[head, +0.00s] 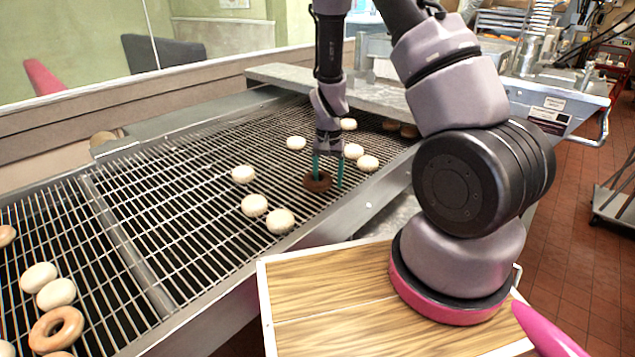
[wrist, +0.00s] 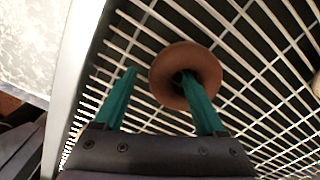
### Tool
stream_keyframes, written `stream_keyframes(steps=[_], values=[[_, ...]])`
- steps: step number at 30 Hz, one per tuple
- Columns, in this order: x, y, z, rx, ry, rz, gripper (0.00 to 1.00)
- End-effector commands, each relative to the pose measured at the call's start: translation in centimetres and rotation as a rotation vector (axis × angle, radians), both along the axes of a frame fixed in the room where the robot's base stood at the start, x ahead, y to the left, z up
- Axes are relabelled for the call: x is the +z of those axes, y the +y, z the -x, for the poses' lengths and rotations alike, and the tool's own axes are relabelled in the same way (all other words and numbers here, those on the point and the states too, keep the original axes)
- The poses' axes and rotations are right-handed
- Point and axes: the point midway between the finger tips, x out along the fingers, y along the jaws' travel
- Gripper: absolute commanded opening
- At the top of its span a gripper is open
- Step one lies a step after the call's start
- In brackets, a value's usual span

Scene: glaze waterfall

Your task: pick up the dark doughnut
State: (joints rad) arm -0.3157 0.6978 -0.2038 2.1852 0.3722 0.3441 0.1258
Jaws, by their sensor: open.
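The dark doughnut (head: 311,184) is a brown ring lying on the wire rack (head: 205,195). I cannot tell whether either finger touches the doughnut.
Several pale round doughnuts lie around, the closest being one (head: 353,151) behind my gripper and another (head: 280,221) in front. A tan ring doughnut (head: 42,335) is at the lower left. The rack's metal edge rail (head: 335,213) runs close on the near side.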

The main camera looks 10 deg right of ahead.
Motion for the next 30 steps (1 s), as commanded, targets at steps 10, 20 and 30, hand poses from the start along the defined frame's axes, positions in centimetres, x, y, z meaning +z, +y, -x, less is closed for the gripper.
stream_keyframes(steps=[10, 20, 30], values=[[0.0, 0.0, 0.0, 0.0, 0.0, 0.0, 0.0], [1.4, 0.1, -0.1, 0.001, -0.004, 0.0, 0.0], [7.9, 0.1, -0.1, 0.001, -0.004, -0.001, 0.0]])
